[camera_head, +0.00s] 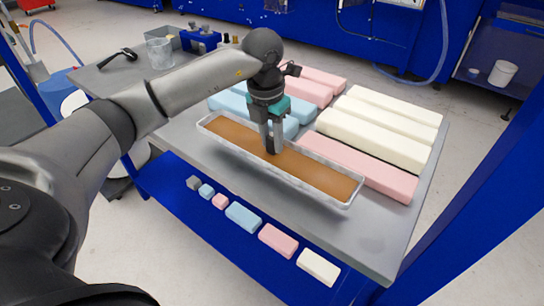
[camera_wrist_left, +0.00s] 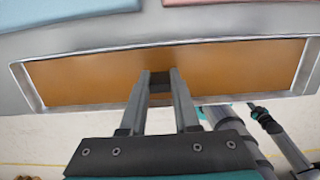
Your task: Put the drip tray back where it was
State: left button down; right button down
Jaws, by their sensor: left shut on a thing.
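The drip tray (camera_head: 322,193) is a long, shallow trough with a pale rim and an orange-brown inside. It lies lengthwise along the front part of the grey table, in front of the foam blocks. My left gripper (camera_head: 271,146) points down into the middle of the tray. In the left wrist view, its fingers (camera_wrist_left: 160,82) reach over the near rim of the tray (camera_wrist_left: 70,114) and close on a small dark piece at mid-length. My right gripper does not show.
Blue, pink and cream foam blocks (camera_head: 375,137) lie behind the tray. Small foam samples (camera_head: 279,240) line the blue lower shelf (camera_head: 180,203). Bare tabletop (camera_head: 380,235) shows at front right.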

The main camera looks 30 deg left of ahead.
aim_at(272, 153)
pick_arm(q)
jog(key=shift+f, duration=0.55)
jog(key=shift+f+b, duration=0.3)
jog(key=shift+f, duration=1.5)
jog(key=shift+f, duration=0.1)
jog(key=c, duration=0.6)
grip_release()
jog(key=shift+c, duration=0.2)
jog(key=shift+r, duration=0.2)
notch_tip(272, 153, up, 12)
jog(key=s+p, duration=0.1)
jog(key=shift+s+f+p, duration=0.15)
jog(key=shift+s+p, duration=0.05)
jog(key=shift+p, duration=0.1)
